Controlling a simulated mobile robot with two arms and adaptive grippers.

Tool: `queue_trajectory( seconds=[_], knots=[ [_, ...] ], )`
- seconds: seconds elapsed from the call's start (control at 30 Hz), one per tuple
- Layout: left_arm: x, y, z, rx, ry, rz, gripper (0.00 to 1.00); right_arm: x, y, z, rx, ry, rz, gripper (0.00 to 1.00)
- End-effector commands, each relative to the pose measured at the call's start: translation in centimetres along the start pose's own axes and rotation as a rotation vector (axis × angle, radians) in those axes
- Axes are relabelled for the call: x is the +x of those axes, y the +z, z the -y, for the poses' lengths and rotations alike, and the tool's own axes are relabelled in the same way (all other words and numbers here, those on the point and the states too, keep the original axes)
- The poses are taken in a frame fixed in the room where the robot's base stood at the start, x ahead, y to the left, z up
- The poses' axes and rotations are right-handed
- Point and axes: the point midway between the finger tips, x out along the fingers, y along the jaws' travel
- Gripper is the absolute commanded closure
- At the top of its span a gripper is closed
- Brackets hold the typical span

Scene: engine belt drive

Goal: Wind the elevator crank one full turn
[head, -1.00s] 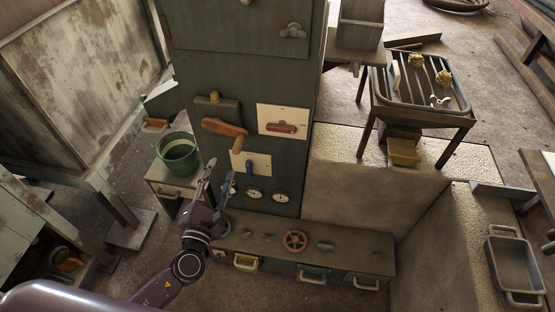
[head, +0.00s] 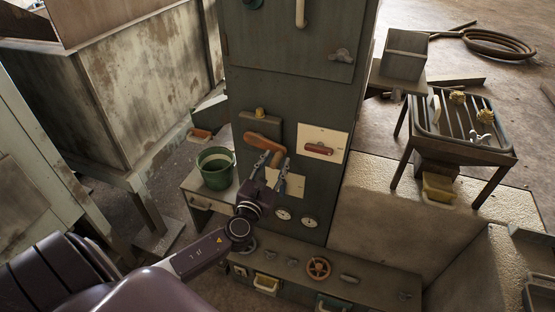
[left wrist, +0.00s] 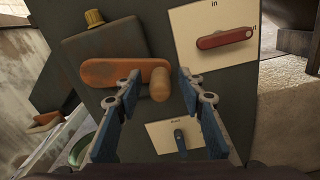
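The crank (head: 262,142) is an orange arm with a tan wooden handle, mounted on the front of the dark green cabinet. In the left wrist view the crank arm (left wrist: 112,72) lies nearly level, and its handle (left wrist: 159,88) stands at the right end, pointing towards me. My left gripper (head: 277,158) is open, with its blue-padded fingers raised in front of the crank. In the left wrist view the left gripper (left wrist: 159,75) has one finger on each side of the handle, with gaps. I cannot tell how deep the handle sits between them. My right gripper is out of view.
A white plate with a red lever (head: 318,149) is right of the crank. A smaller plate with a blue lever (left wrist: 180,140) is below. A box with a yellow knob (head: 260,114) is above.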

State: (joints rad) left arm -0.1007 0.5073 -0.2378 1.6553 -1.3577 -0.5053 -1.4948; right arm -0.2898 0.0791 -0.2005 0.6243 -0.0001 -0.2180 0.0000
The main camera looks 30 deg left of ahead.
Motion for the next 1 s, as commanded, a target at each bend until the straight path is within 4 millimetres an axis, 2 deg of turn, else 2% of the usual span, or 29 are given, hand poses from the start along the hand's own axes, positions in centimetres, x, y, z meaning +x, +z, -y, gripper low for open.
queue_trajectory(
  seconds=[0.2, 0.47, 0.8, 1.0],
  knots=[
    [1.3, 0.0, 0.1, 0.000, -0.001, 0.000, 0.64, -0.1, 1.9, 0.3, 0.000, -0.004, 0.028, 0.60],
    [1.4, 0.0, 0.1, 0.000, -0.001, -0.001, 0.64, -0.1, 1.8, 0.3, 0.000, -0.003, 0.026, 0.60],
    [1.4, 0.0, 0.1, 0.001, -0.001, 0.000, 1.00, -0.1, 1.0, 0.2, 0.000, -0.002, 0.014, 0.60],
    [1.4, 0.0, 0.1, 0.001, -0.001, -0.001, 1.00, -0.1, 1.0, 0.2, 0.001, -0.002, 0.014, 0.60]
  ],
)
